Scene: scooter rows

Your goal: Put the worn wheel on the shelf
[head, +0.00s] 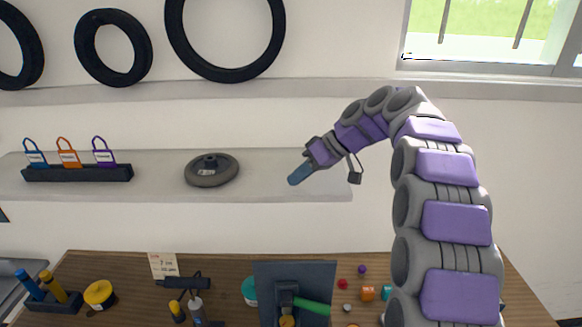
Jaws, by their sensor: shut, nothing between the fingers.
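A grey wheel with a dark hub (211,171) lies flat on the white wall shelf (160,183), near the shelf's middle. My gripper (295,179) is to the right of the wheel, in front of the right part of the shelf. Its blue-grey fingers are shut with nothing between them and point down and left. A clear gap shows between the fingertips and the wheel.
A dark rack (76,173) with several coloured padlock shapes stands on the shelf's left. Black tyres (113,48) rest along the wall above. The wooden bench (105,263) below holds a dark monitor-like panel (295,273), a yellow tape roll (99,294), tools and small coloured pieces.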

